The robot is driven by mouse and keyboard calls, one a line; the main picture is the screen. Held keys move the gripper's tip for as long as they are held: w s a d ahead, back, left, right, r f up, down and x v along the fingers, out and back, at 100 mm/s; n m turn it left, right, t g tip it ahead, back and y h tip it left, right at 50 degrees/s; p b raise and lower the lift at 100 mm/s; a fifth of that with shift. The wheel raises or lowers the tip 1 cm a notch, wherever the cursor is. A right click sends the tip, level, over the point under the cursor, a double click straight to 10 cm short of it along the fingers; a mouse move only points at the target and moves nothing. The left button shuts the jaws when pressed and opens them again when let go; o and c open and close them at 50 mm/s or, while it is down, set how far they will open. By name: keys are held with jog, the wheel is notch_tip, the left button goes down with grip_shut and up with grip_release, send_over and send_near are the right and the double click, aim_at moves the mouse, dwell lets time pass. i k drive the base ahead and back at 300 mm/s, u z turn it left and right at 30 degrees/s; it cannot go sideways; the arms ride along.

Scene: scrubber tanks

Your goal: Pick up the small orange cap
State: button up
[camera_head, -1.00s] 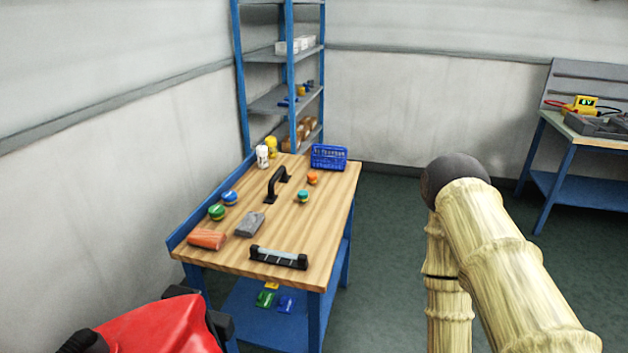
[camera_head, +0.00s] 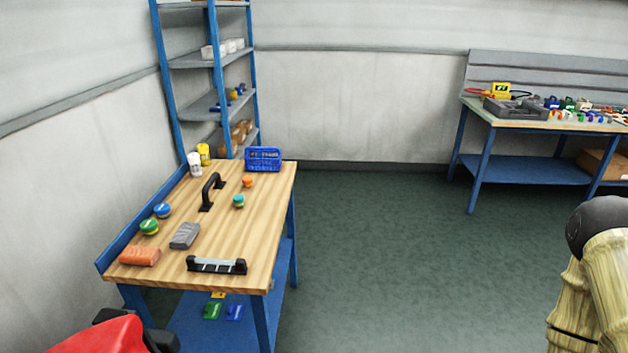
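A small orange cap (camera_head: 248,181) sits on the wooden workbench (camera_head: 258,236), toward its far right part, just in front of the blue basket (camera_head: 263,158). A small teal cap (camera_head: 238,201) is close by, nearer to me. The black handle (camera_head: 212,191) stands to the left of both caps. Part of my arm shows at the right edge of the picture, well away from the bench. My gripper itself is not in the picture.
Green (camera_head: 149,227) and blue (camera_head: 162,210) caps, a grey block (camera_head: 185,236), an orange block (camera_head: 140,256) and a black bracket (camera_head: 216,265) lie on the bench. A second bench (camera_head: 590,128) is at the right. Open green floor (camera_head: 380,250) lies between.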

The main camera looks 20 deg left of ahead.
aim_at(247, 181)
jog(key=z, duration=0.15)
jog(key=i, duration=2.95)
jog(key=u, duration=2.5)
